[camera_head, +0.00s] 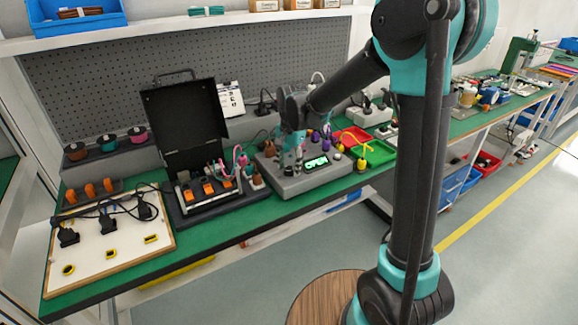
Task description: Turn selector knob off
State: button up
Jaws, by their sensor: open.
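A grey box-shaped device (300,183) with a green lit display (316,162) that seems to read "OPEN" sits on the green bench. Small purple, yellow and pale knobs or plugs stand on and around its top and right side. Which one is the selector knob, and its setting, I cannot tell at this size. My gripper (291,158) points down over the left part of the device's top, close to it. It is open. Whether it touches anything is unclear, and my gripper and wrist cover part of the top.
Left of the device is an open black case (186,120) with orange-switched parts at its front. A white board (110,245) with black plugs lies at the left. Red (350,138) and green (376,153) trays stand close on the right. A pegboard (190,70) closes the back.

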jog(key=shift+c, duration=0.4)
grip_shut()
jog(key=shift+n, duration=0.4)
jog(key=n, duration=0.3)
jog(key=shift+n, duration=0.3)
jog(key=n, duration=0.3)
jog(key=shift+n, duration=0.4)
jog(key=n, duration=0.4)
jog(key=shift+w+g, duration=0.1)
jog(key=shift+g, duration=0.2)
jog(key=shift+n, duration=1.8)
